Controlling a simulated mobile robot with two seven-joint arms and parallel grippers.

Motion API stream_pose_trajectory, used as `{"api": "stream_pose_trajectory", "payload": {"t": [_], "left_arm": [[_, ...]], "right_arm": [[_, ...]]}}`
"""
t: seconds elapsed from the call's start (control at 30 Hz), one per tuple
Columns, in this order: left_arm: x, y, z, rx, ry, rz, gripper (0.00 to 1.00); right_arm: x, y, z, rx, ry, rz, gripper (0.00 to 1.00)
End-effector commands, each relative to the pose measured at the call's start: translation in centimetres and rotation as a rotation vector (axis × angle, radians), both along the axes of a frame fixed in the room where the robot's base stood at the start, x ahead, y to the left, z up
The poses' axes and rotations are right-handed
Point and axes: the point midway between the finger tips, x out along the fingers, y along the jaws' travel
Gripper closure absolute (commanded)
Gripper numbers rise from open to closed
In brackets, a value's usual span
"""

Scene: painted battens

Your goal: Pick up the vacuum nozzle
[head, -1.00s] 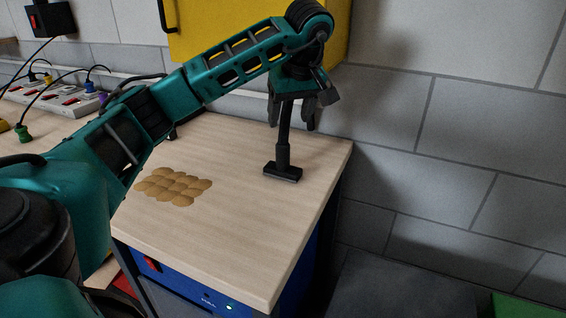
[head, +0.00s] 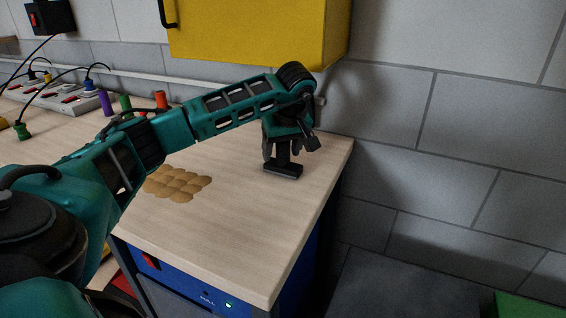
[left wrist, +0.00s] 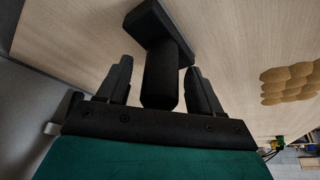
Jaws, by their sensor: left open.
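The black vacuum nozzle (head: 283,170) stands upright on the wooden worktop, its wide foot down, near the right edge. My left gripper (head: 283,154) is lowered over it from above, and its upper part is hidden behind the gripper in the head view. In the left wrist view the nozzle (left wrist: 160,72) has its neck between the two open fingers of the gripper (left wrist: 158,80), with a gap visible on each side. The foot lies beyond the fingertips. My right gripper is not in view.
A honeycomb-like tan piece (head: 178,183) lies on the worktop (head: 225,230) left of the nozzle. A yellow cabinet (head: 255,35) hangs on the wall above. A power strip (head: 75,93) and coloured cylinders (head: 105,103) are at the back left.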

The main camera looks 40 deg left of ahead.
Motion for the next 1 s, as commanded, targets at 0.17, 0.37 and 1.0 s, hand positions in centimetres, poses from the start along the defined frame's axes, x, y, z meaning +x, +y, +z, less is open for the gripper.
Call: {"api": "stream_pose_trajectory", "payload": {"t": [0.17, 0.37, 1.0], "left_arm": [[0.03, -0.01, 0.0, 0.0, -0.001, 0.0, 0.35], [0.03, -0.02, 0.03, -0.001, -0.001, 0.001, 0.52], [0.03, -0.02, 0.09, -0.001, -0.002, 0.0, 0.94]], "right_arm": [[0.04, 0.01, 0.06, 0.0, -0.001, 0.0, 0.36], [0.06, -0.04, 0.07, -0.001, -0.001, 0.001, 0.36], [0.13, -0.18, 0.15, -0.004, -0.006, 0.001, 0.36]]}}
